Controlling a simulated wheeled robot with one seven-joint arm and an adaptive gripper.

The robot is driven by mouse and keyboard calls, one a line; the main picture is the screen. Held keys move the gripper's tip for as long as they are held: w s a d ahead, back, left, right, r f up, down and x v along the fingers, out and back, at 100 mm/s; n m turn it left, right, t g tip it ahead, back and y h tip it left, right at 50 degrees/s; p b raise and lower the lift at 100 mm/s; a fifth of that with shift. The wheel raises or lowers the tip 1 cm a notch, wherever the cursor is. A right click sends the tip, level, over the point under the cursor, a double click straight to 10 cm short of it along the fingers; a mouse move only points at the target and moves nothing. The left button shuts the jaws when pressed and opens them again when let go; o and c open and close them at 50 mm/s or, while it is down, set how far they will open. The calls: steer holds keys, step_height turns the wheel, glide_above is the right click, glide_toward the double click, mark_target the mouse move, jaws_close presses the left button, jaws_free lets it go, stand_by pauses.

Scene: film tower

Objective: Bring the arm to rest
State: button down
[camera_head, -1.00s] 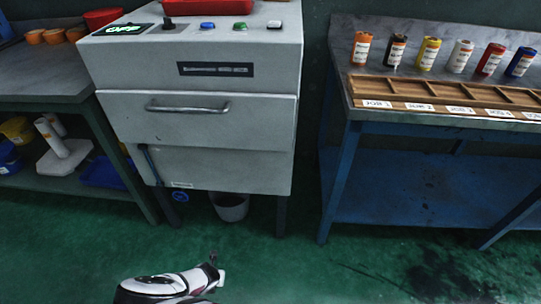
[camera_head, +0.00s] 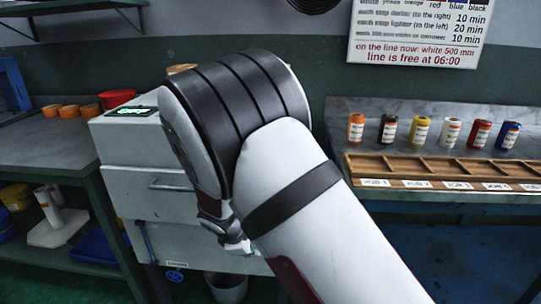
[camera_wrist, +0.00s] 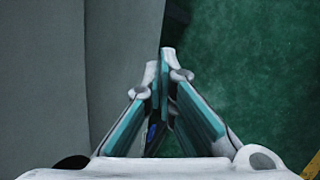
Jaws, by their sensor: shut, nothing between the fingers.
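My arm fills the middle of the head view, folded up in front of the grey machine (camera_head: 130,185). My gripper (camera_head: 240,247) hangs at the lower left of the arm, partly hidden by it. In the wrist view my gripper (camera_wrist: 164,70) has its fingers together, with nothing seen between them. It points down past a grey surface on the left, with green floor (camera_wrist: 240,70) below and to the right.
A blue bench (camera_head: 440,215) at right bears several coloured canisters (camera_head: 420,132) and a wooden divided tray (camera_head: 440,168). A dark bench (camera_head: 50,160) stands at left with orange cups (camera_head: 68,112). A bucket (camera_head: 228,288) is under the machine. A sign (camera_head: 420,32) hangs above.

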steer(key=s+d+r+m+g, duration=0.1)
steer(key=s+d+r+m, duration=0.5)
steer(key=d+r, duration=0.45)
steer(key=s+d+r+m+g, duration=0.2)
steer(key=s+d+r+m, duration=0.2)
steer(key=s+d+r, duration=0.6)
steer(key=s+d+r+m+y, duration=0.1)
steer(key=s+r+m, duration=0.15)
steer(key=s, duration=0.55)
steer(key=s+d+r+m+g+y, duration=0.1)
steer(key=s+d+r+m, duration=0.15)
steer(key=s, duration=0.55)
steer(key=s+d+r+m, duration=0.1)
steer(key=s+r+m, duration=0.15)
steer(key=s, duration=0.55)
step_height(320, 180, up, 25)
steer(key=t+p, duration=0.3)
steer(key=p, duration=2.1)
steer(key=shift+w+r+m+t, duration=0.15)
steer(key=shift+r+m+t, duration=0.05)
steer(key=shift+m+t, duration=0.2)
steer(key=c, duration=2.4)
jaws_free()
